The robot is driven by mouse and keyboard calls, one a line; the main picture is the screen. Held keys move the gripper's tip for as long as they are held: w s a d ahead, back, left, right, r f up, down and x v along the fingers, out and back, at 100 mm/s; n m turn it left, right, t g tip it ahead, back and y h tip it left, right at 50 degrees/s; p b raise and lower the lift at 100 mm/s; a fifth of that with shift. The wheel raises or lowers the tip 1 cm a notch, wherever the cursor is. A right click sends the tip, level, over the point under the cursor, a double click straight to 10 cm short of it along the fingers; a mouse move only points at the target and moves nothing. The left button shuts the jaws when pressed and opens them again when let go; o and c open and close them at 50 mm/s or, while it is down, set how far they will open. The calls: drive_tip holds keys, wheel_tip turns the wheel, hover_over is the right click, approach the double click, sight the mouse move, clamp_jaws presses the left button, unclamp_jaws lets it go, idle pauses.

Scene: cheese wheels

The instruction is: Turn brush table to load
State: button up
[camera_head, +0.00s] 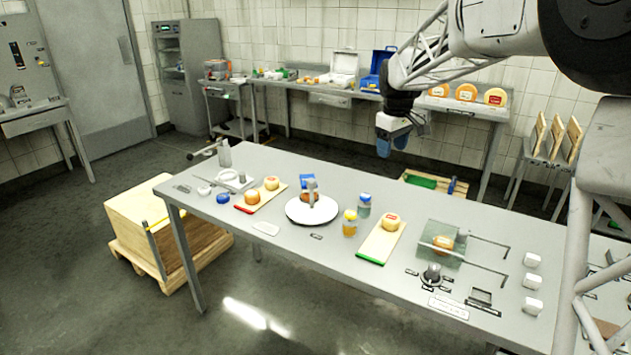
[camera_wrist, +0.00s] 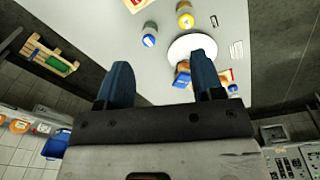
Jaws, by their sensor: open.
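In the wrist view the white disc (camera_wrist: 190,44) lies beyond my fingers, with the blue part (camera_wrist: 182,76) partly hidden by my right-hand finger. My gripper (camera_head: 392,143) hangs above the far side of the table, to the right of the turntable and well apart from it. Its blue fingers (camera_wrist: 162,78) are spread with nothing between them.
Two jars (camera_head: 350,224) stand right of the turntable. Boards with cheese wheels lie on both sides: a red-edged one (camera_head: 265,200) and a green-edged one (camera_head: 378,245). A clear box (camera_head: 440,243), a black knob (camera_head: 432,274) and white blocks (camera_head: 532,281) stand farther right.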

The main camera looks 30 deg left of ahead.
drive_tip(key=w+a+f+n, duration=0.1)
drive_tip(key=a+f, duration=0.1)
drive_tip(key=a, duration=0.4)
drive_tip(key=w+a+f+n, duration=0.1)
drive_tip(key=w+a+f, duration=0.15)
drive_tip(key=a, duration=0.35)
drive_tip(key=n, duration=0.3)
hover_over(312, 180)
drive_tip(key=shift+g, duration=0.4)
wheel_tip(312, 180, down, 8)
drive_tip(key=shift+w+a+f, duration=0.1)
drive_tip(key=shift+a, duration=0.05)
drive_tip(key=shift+f, duration=3.9)
clamp_jaws()
